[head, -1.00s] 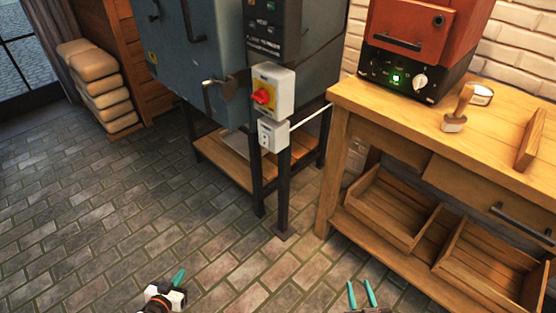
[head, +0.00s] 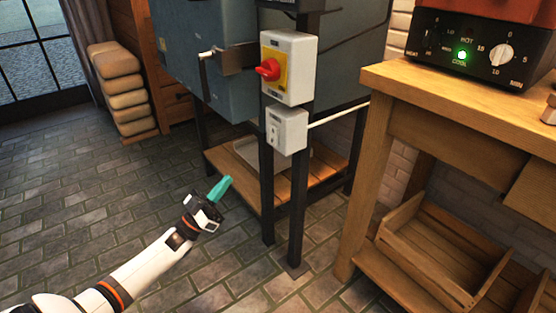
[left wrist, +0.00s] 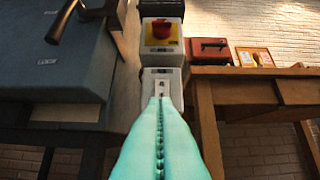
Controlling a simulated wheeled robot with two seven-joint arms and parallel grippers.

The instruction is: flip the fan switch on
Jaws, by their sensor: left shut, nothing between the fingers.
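A white switch box (head: 286,131) with a small toggle plate sits on a dark post below a larger box with a red rotary knob (head: 268,70) on a yellow plate. I cannot tell from a label which one is the fan switch. My left gripper (head: 221,188) is shut and empty, to the left of and below the white box, apart from it. In the left wrist view, its teal fingers (left wrist: 160,125) are together and point up at the small box's toggle plate (left wrist: 162,88); the red knob (left wrist: 161,29) shows above. My right gripper is out of view.
A blue-grey kiln (head: 225,75) stands behind the post, with a handle sticking out at left. The brick floor at left is clear.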

